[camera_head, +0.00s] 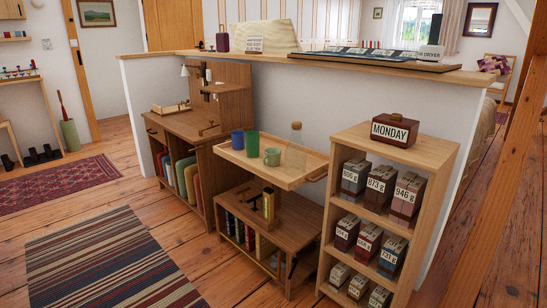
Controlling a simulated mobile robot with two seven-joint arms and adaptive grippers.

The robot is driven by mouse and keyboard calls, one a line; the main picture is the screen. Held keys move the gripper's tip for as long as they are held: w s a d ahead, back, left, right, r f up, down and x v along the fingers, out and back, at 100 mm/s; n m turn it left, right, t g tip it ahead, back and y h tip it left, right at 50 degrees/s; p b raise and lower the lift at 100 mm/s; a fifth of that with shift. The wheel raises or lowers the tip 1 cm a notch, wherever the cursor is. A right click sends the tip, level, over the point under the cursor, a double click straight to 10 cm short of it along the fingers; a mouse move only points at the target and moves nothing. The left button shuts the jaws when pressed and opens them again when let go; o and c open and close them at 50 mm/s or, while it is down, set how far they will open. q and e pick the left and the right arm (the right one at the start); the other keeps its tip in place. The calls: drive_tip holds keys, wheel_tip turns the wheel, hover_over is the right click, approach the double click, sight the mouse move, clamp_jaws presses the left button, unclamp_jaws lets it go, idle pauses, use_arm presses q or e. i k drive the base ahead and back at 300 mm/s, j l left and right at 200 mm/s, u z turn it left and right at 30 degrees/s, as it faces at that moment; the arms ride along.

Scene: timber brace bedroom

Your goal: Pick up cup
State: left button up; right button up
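A blue cup (237,140), a dark green cup (252,145) and a lighter green mug (272,157) stand upright on a light wooden tray (262,175). The blue and dark green cups are close together near the tray's left end. The mug is a little to their right. A clear bottle with a cork-coloured top (294,150) stands on the tray to the right of the mug. Neither of my grippers is in view.
The tray sits above a low wooden shelf unit (295,227) with books. A wooden desk (184,124) is left of it. A rack of labelled boxes (425,155) with a MONDAY box (394,129) stands right. A half wall (330,61) runs behind. The striped rug (105,262) is clear.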

sight(272, 156)
drive_tip(key=k+j, duration=0.1)
drive_tip(key=j+z, duration=0.15)
drive_tip(key=z, duration=0.25)
drive_tip(key=i+j+z, duration=0.15)
drive_tip(key=z, duration=0.25)
drive_tip(key=j+z, duration=0.15)
drive_tip(key=z, duration=0.25)
drive_tip(key=j+z, duration=0.25)
drive_tip(key=j, duration=0.3)
drive_tip(key=j+z, duration=0.3)
drive_tip(key=j, duration=0.25)
drive_tip(key=j+z, duration=0.2)
drive_tip(key=j, duration=0.95)
